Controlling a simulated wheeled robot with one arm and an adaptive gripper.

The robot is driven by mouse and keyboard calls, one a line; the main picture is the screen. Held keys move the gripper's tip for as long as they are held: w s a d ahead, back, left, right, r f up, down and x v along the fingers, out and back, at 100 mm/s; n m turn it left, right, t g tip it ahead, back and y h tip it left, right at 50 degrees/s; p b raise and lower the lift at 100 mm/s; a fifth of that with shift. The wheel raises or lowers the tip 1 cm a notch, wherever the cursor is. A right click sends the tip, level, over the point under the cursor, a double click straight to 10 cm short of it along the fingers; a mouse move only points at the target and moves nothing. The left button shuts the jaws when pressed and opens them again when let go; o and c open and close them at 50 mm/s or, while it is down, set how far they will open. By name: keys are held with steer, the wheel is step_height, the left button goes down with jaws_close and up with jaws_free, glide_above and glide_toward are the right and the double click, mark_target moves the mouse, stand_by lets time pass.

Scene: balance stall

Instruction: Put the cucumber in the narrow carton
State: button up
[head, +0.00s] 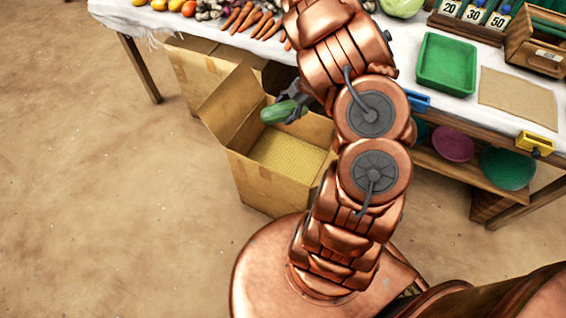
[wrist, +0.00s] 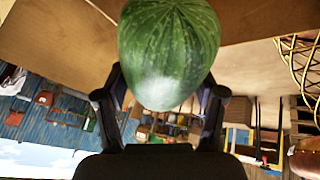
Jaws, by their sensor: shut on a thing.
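The green cucumber (head: 279,112) is held in my gripper (head: 292,104) over the opening of an open cardboard carton (head: 262,190) on the floor in front of the table. In the wrist view the cucumber (wrist: 170,45) fills the top middle, between the two dark fingers of my gripper (wrist: 163,95). My gripper is shut on it. The carton's yellowish patterned inside (head: 285,158) shows below the cucumber, and its right side is partly hidden by my arm. I cannot tell from the pictures whether this is the narrow carton.
A second cardboard carton (head: 192,70) stands behind, partly under the table (head: 455,100). On the table are carrots (head: 250,22), a green tray (head: 446,62) and a brown mat (head: 517,97). Bowls (head: 506,168) sit on the lower shelf. The floor at left is clear.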

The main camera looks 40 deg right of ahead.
steer(key=b, duration=2)
glide_above(279, 164)
steer(key=s+d, duration=0.2)
step_height(279, 164, down, 21)
steer(key=f+b, duration=0.2)
steer(key=f, duration=0.3)
steer(key=f+b, duration=0.1)
steer(key=f, duration=0.4)
steer(key=shift+w+b, duration=0.2)
steer(key=shift+b, duration=0.15)
steer(key=shift+r, duration=0.1)
steer(key=o, duration=1.8)
steer(key=shift+c, duration=0.2)
steer(key=p+v, duration=0.2)
steer(key=v, duration=0.5)
steer(key=shift+r+p, duration=0.25)
steer(key=shift+p, duration=0.1)
steer(key=shift+s+d+r, duration=0.1)
